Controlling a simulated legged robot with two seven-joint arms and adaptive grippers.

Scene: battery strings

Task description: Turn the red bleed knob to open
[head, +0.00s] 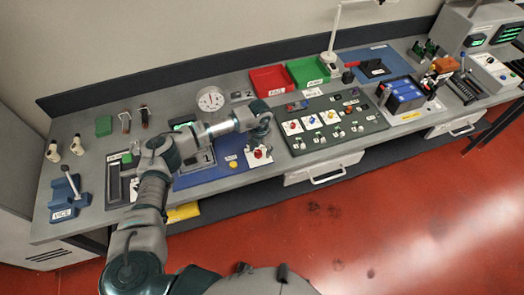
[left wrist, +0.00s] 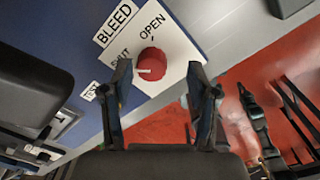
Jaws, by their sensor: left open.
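The red bleed knob (left wrist: 152,64) sits on a white plate (left wrist: 178,67) marked BLEED, OPEN and, partly covered, SHUT. A pale mark on the knob lies at its lower left in the left wrist view, away from the OPEN word. In the head view the knob (head: 259,154) is just below my left gripper (head: 259,138). In the left wrist view my left gripper (left wrist: 160,78) is open, with one finger on each side of the knob's near part. I cannot tell whether either finger touches it. My right gripper is not in view.
The plate is at the front edge of a blue board (head: 205,176). A round gauge (head: 211,100) stands behind my left arm. A dark panel (head: 345,143) with several coloured knobs lies to the right. A blue vice (head: 67,197) is at the far left.

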